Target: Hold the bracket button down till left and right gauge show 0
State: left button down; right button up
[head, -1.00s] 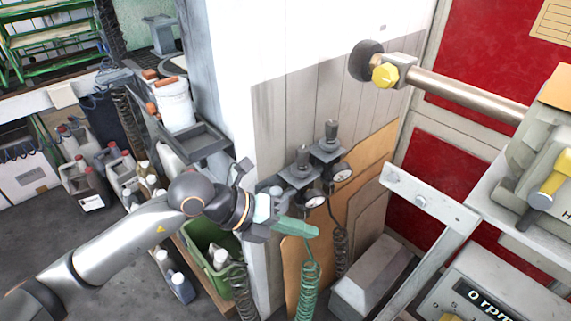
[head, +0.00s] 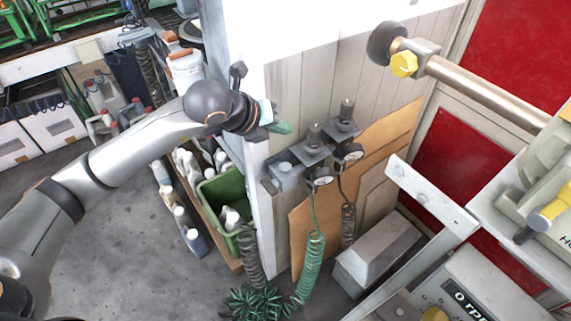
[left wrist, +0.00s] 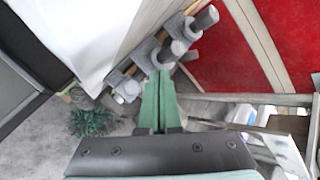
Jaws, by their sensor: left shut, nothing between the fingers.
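Two dark brackets with upright posts, the left one (head: 312,146) and the right one (head: 343,122), are on the plank wall. The left gauge (head: 320,178) and right gauge (head: 350,153) hang below them; their dials are too small to read. A pale grey block (head: 284,172) sits left of the brackets; I cannot tell whether it is the button. My left gripper (head: 284,128) has green fingers, shut and empty, up and left of the left bracket. In the left wrist view its fingertips (left wrist: 161,76) point towards the brackets, apparently apart from them. My right gripper is out of view.
A green coiled hose (head: 312,265) hangs from the left gauge and a dark one from the right. A white pillar (head: 243,60) stands beside my left gripper. A yellow knob (head: 403,64) on a metal bar and a grey machine (head: 475,285) are at right.

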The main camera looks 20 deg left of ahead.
pick_arm(q)
jog(key=f, duration=0.1)
jog(key=b, duration=0.3)
send_over(283, 169)
notch_tip(283, 169, down, 6)
jog(key=shift+a+r, duration=0.1)
jog(key=shift+f+b, duration=0.9)
jog(key=shift+b, duration=0.25)
jog(key=shift+f, duration=0.1)
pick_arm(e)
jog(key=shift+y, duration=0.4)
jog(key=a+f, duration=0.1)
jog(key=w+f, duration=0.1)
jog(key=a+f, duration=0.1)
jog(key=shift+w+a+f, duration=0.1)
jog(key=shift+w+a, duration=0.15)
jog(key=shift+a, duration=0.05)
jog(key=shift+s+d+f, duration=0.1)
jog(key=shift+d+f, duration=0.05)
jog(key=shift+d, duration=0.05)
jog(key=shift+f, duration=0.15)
pick_arm(q)
jog(key=shift+f+b, duration=0.4)
jog(key=shift+b, duration=0.35)
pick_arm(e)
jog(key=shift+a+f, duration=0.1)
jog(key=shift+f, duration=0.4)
